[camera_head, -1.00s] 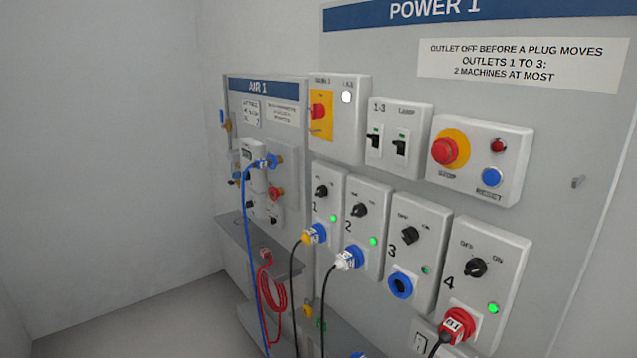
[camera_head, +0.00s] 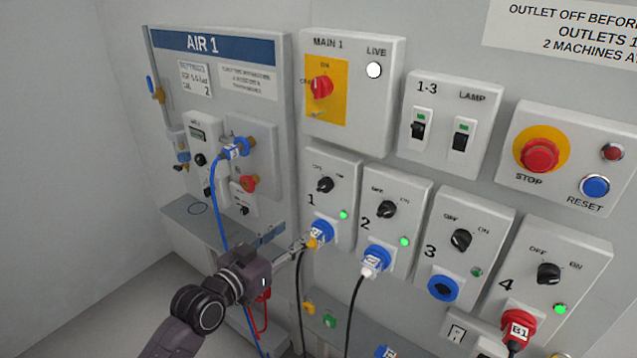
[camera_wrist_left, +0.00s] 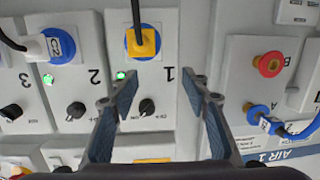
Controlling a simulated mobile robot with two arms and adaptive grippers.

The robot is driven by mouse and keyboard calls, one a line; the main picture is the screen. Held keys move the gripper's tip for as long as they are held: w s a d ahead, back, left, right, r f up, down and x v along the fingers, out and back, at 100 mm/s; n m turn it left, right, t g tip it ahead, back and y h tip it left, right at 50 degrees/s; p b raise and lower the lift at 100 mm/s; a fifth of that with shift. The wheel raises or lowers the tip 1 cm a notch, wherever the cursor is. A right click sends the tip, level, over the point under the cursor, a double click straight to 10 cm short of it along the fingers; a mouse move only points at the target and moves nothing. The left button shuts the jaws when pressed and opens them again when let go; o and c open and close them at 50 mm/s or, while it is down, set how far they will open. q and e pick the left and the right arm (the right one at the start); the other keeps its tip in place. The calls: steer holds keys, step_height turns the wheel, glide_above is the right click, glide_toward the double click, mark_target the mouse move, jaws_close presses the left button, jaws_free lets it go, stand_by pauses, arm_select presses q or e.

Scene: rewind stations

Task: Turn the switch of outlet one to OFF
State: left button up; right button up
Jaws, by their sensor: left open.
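Outlet one (camera_head: 345,166) is a white box marked 1, with a black rotary switch (camera_head: 325,185) between small labels, a lit green lamp (camera_head: 343,215) and a blue socket. A yellow plug (camera_head: 313,242) with a black cable is in its socket. My left gripper (camera_head: 287,241) is open, below and left of the switch in the head view, close to the plug. In the left wrist view the picture is upside down; the switch (camera_wrist_left: 147,107) shows between the open fingers (camera_wrist_left: 160,85), apparently untouched. My right gripper is not in view.
Outlet two (camera_head: 402,178) has a white plug, outlet three (camera_head: 475,213) is empty, and outlet four (camera_head: 565,247) holds a red plug. The main switch (camera_head: 321,87) is above. The air panel (camera_head: 262,117) with a blue hose (camera_head: 219,190) is left of outlet one.

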arm_select(q)
steer(key=m+h, duration=0.1)
steer(key=h, duration=0.1)
glide_toward(321, 189)
steer(key=w+d, duration=0.1)
steer(key=d, duration=0.1)
steer(key=shift+t, duration=0.3)
steer(key=p+x, duration=0.1)
steer(key=x, duration=0.5)
steer(key=shift+w+a+f+p, duration=0.2)
steer(key=shift+w+a+p, duration=0.1)
steer(key=shift+p, duration=0.05)
steer(key=shift+w+d+f, duration=0.1)
steer(key=shift+w+d, duration=0.2)
steer(key=shift+w, duration=0.2)
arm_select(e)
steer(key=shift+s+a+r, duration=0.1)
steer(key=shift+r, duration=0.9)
arm_select(q)
steer(key=c, duration=1.2)
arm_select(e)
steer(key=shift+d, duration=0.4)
